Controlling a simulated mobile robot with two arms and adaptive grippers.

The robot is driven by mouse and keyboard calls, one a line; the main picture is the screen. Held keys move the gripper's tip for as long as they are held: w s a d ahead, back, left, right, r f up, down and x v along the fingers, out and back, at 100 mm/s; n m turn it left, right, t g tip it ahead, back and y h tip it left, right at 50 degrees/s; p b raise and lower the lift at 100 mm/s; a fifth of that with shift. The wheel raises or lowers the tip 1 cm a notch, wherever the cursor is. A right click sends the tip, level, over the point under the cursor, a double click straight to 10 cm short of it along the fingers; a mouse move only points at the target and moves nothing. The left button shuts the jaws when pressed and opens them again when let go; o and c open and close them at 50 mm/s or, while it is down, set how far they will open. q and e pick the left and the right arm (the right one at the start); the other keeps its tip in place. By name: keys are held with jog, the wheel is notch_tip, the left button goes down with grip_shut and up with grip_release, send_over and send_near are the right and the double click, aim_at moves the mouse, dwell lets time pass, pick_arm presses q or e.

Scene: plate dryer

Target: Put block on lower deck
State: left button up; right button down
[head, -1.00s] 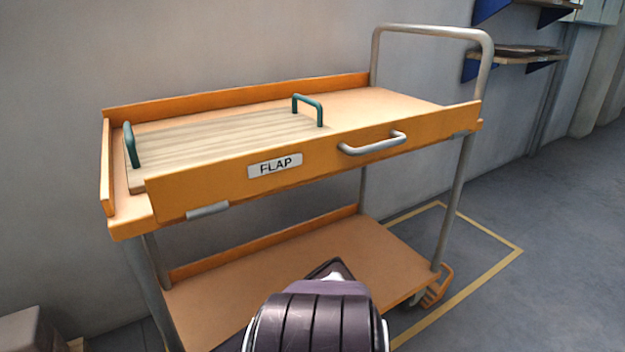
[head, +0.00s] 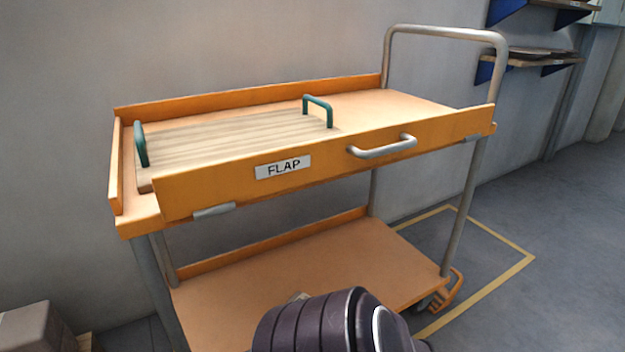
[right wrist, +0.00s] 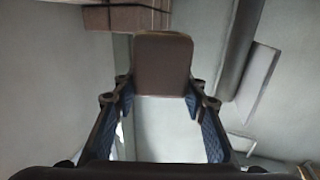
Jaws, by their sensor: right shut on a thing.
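The orange cart's lower deck (head: 330,268) is an open tan shelf, bare where I can see it. In the right wrist view my right gripper (right wrist: 162,88) is shut on a brown block (right wrist: 163,62), held between its two fingertips. In the head view a dark, ribbed link of my arm covers the front middle of the lower deck. The gripper and block cannot be made out clearly there. My left gripper is not in view.
The upper deck (head: 400,103) holds a striped wooden board (head: 230,137) with green handles. The raised flap (head: 220,180) with a grey handle (head: 382,148) fronts it. Metal posts (head: 462,205) flank the lower deck. Boxes (head: 32,328) stand at the lower left.

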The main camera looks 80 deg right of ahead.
jog(key=shift+s+d+r+m+t+h, duration=0.25)
jog(key=shift+r+m+h, duration=0.4)
jog(key=shift+r+h, duration=0.45)
jog(key=shift+s+d+r+m+t+h, duration=0.15)
jog(key=shift+s+r+m+h, duration=0.15)
jog(key=shift+r+m+h, duration=0.6)
jog(key=shift+s+d+r+m+t+h, duration=0.1)
jog(key=shift+s+d+r+m+h, duration=0.25)
jog(key=shift+r+h, duration=0.85)
